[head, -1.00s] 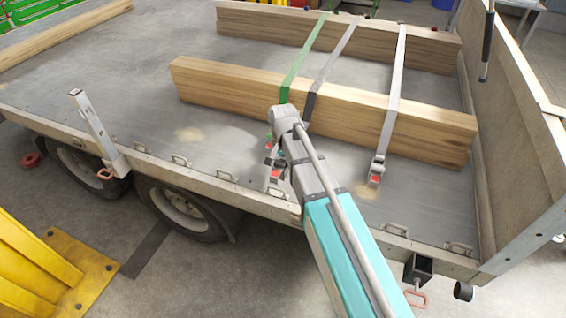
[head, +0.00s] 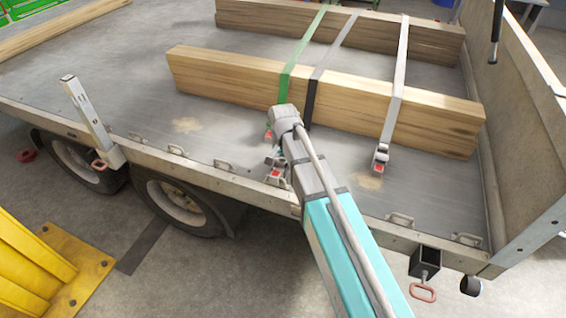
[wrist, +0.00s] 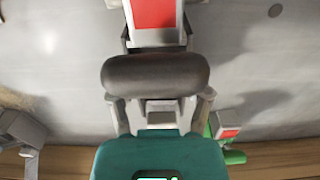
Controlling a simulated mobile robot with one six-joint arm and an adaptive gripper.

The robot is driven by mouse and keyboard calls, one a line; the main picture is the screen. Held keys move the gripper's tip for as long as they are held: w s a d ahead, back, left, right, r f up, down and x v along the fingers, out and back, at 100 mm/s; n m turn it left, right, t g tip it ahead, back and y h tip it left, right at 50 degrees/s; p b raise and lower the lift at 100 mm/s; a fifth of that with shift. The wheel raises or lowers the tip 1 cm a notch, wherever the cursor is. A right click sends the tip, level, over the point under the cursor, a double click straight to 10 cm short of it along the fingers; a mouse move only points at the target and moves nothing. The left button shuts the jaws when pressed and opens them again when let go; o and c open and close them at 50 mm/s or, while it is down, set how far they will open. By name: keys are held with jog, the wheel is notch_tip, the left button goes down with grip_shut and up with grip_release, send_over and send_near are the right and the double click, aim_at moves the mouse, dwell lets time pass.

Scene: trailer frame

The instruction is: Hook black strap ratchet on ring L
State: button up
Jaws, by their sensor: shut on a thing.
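The black strap (head: 320,80) runs over both timber beams between the green strap (head: 288,75) and the white strap (head: 396,95). Its ratchet (head: 275,173), grey with a red label, hangs near the trailer's side edge, partly hidden by my arm. In the wrist view the ratchet (wrist: 153,14) is at the top, with its dark rounded handle (wrist: 155,74) between my fingers. My gripper (wrist: 160,100) is shut on it; in the head view the fingers are mostly hidden behind my wrist. Several metal rings line the edge, including one left of the ratchet (head: 223,167); I cannot tell which is ring L.
The green strap's ratchet (wrist: 226,132) is close on the right in the wrist view. The white strap's ratchet (head: 380,160) lies on the deck. A metal stake (head: 92,120) stands at the left edge, and a side board (head: 530,130) rises at the right.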

jog(key=shift+f, duration=0.35)
jog(key=o, duration=1.4)
jog(key=shift+c, duration=0.2)
jog(key=shift+r, duration=0.1)
